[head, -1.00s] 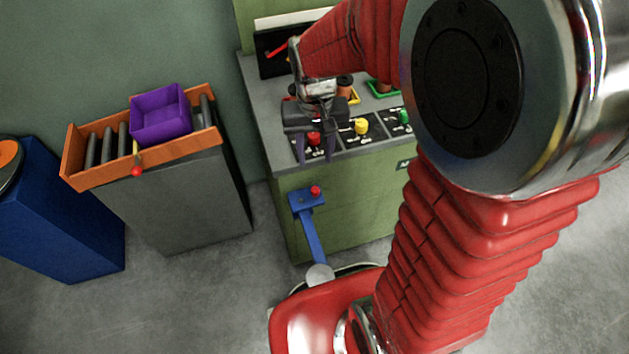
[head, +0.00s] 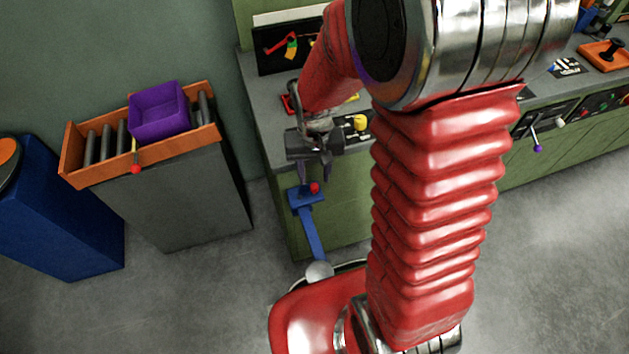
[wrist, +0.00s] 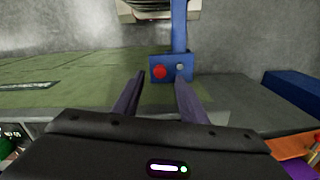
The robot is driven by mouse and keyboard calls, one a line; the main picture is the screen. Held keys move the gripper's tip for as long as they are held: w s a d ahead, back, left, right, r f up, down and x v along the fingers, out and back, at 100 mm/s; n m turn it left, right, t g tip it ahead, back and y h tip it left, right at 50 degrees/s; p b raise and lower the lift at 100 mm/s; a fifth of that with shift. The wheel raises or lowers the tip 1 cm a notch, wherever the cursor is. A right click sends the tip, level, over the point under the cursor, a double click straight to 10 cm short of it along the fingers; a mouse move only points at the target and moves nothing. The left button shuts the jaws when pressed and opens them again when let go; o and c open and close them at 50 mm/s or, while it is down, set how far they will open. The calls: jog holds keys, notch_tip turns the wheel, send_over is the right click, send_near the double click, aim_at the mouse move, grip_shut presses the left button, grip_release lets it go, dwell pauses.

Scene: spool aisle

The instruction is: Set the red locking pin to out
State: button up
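The red locking pin (head: 315,188) shows as a round red knob on a blue bracket (head: 307,201) at the front of the green cabinet. In the wrist view the red knob (wrist: 160,72) sits on the left part of the blue plate (wrist: 171,79), beside a pale round spot that may be a hole. My gripper (head: 314,177) is open and empty, its fingers pointing down just above the knob. In the wrist view my fingertips (wrist: 158,79) stand either side of the line to the knob, apparently short of it. How far the pin is pushed in cannot be told.
The green cabinet (head: 345,205) carries a grey top with a yellow knob (head: 360,122). At the left, an orange tray (head: 90,176) holds rollers and a purple bin (head: 158,115); a red-tipped lever (head: 136,168) hangs from it. Grey floor lies open between.

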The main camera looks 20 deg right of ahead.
aim_at(314, 186)
jog(key=shift+f, duration=1.95)
jog(key=shift+c, duration=0.4)
grip_shut()
